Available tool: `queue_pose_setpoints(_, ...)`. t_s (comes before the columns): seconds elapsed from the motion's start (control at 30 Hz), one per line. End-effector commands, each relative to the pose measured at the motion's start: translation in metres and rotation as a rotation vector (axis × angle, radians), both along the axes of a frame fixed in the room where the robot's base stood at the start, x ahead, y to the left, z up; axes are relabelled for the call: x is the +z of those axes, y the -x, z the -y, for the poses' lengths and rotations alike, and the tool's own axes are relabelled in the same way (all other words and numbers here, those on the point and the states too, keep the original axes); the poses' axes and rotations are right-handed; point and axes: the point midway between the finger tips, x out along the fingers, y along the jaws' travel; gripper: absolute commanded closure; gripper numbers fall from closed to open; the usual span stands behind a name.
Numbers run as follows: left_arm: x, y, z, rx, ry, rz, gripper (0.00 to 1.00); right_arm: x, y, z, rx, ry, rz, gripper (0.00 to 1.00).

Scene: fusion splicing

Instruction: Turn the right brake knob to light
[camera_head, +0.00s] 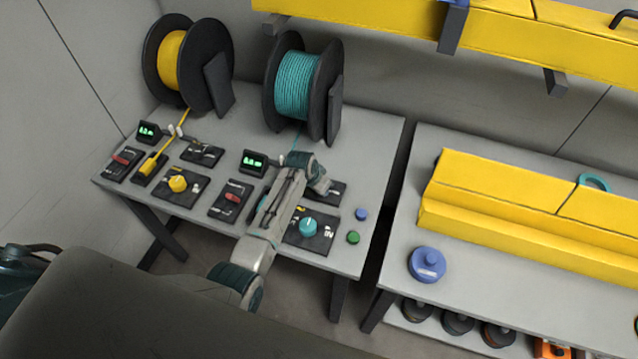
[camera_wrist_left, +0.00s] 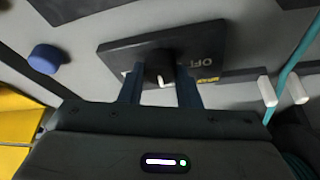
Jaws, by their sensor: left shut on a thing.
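The right brake knob (camera_wrist_left: 160,66) is a black knob with a white pointer on a dark plate (camera_wrist_left: 115,52) in the left wrist view. The plate bears the word OFF and a small yellow label right of the knob; other lettering is hidden. The pointer faces down toward my gripper, not at OFF. My left gripper (camera_wrist_left: 161,84) is shut on the knob, one finger on each side. In the head view my wrist covers the knob; part of its plate (camera_head: 334,194) shows.
A teal knob (camera_head: 308,226) on its own plate sits close in front of my wrist. Blue (camera_head: 361,214) and green (camera_head: 353,237) buttons stand to its right. A teal spool (camera_head: 297,85) and a yellow spool (camera_head: 172,60) stand behind; a teal line (camera_wrist_left: 306,48) runs beside the plate.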

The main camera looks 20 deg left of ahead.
Motion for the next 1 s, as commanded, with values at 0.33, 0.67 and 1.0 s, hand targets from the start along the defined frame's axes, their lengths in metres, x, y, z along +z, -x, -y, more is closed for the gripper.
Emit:
queue_pose_setpoints(0.33, 0.0005, -0.0001, 0.0008, 0.082, 0.0, 0.001, 0.93, 0.0064, 0.0005, 0.0015, 0.001, 0.002, -0.001, 0.64)
queue_pose_setpoints(0.67, 0.0002, -0.0002, 0.0007, 0.088, 0.0, 0.001, 0.93, 0.0064, 0.0006, 0.0013, 0.001, 0.001, -0.001, 0.64)
queue_pose_setpoints(1.0, 0.0002, -0.0002, 0.0006, 0.087, 0.0, 0.0, 0.48, 0.0063, 0.0006, 0.0007, 0.0, 0.001, -0.001, 0.64)
